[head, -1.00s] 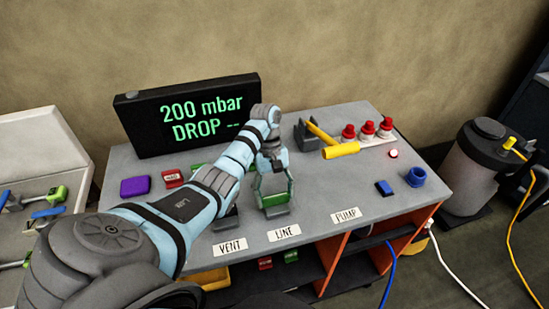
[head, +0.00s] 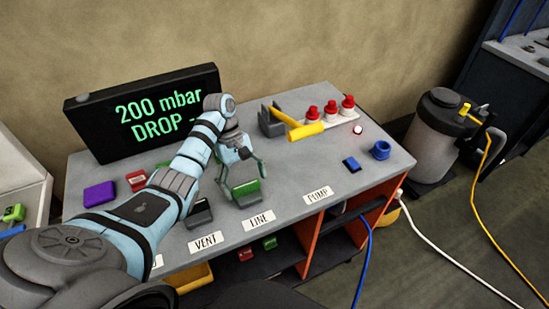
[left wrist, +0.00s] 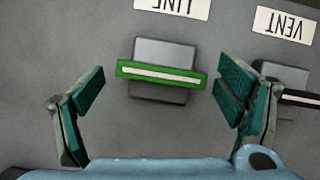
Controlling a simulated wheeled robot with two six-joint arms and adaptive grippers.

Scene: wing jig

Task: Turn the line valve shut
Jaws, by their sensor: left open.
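The line valve (head: 246,188) is a green handle on a grey base, behind the LINE label (head: 259,221). In the left wrist view the handle (left wrist: 162,73) is a green bar with a white stripe, lying across the picture, slightly tilted. My left gripper (head: 240,178) is over the valve. In the left wrist view the left gripper (left wrist: 160,87) is open, with a teal finger pad on either side of the handle and a gap at each end. It holds nothing. My right gripper is not in view.
The vent valve (head: 199,213) stands close to the left of the line valve. A display (head: 150,112) reads "200 mbar DROP --". A yellow-handled tool (head: 306,131), red-capped items (head: 330,112) and a blue ring (head: 381,150) are toward the back right.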

